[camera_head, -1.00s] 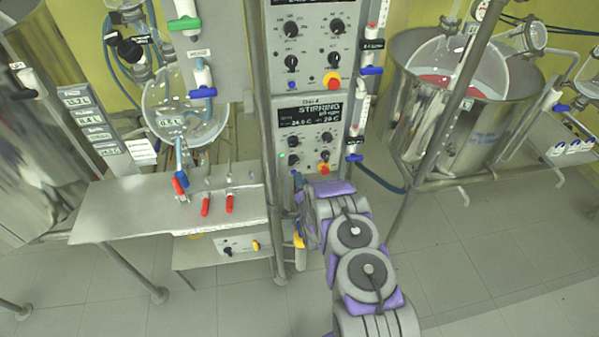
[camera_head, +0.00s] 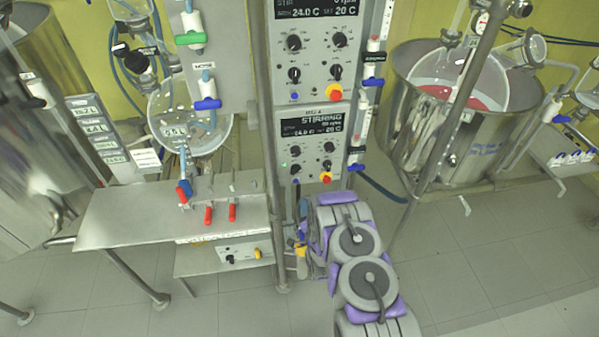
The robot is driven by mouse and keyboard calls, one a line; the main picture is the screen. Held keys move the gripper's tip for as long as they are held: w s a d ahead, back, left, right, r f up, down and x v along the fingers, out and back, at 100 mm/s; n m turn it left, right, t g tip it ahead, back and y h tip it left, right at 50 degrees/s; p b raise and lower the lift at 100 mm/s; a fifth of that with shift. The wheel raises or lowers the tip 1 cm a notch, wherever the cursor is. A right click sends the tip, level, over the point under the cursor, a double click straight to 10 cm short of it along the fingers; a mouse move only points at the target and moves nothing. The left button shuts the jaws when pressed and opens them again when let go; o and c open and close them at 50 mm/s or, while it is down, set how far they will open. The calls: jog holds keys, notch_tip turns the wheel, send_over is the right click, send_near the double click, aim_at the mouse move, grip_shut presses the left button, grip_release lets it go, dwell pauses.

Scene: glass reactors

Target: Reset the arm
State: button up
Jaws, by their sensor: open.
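My arm (camera_head: 352,238), with grey round joints and purple covers, rises from the bottom edge right of centre. Its far end reaches the foot of the control column, in front of the floor. The upper part of the arm looks folded, with grey links showing at its left side. I cannot make out my gripper; its fingers do not show, and the arm's own links may hide it. Nothing held can be seen.
The control panel (camera_head: 312,143) stands just beyond the arm. A steel table (camera_head: 130,217) with red-handled valves (camera_head: 208,215) is on the left, below a glass vessel (camera_head: 175,130). A large steel vat (camera_head: 480,140) stands at right. Floor (camera_head: 480,260) at lower right is clear.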

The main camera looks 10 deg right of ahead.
jog(key=w+r+n+g, duration=0.3)
jog(key=w+r+g, duration=0.1)
jog(key=r, duration=0.5)
jog(key=s+r+n+g, duration=0.3)
jog(key=s+r+g, duration=0.2)
jog(key=s+r, duration=0.45)
jog(key=s+r+n+g, duration=0.2)
jog(key=s+r, duration=0.4)
jog(key=s, duration=0.8)
jog(key=s+r+n+g, duration=0.2)
jog(key=s+r+g, duration=0.3)
jog(key=s, duration=0.9)
jog(key=s+r+n+g, duration=0.2)
jog(key=s+r, duration=0.6)
jog(key=s, duration=0.6)
jog(key=shift+s+a+r+g, duration=0.35)
jog(key=shift+a+g, duration=0.1)
jog(key=shift+g, duration=0.45)
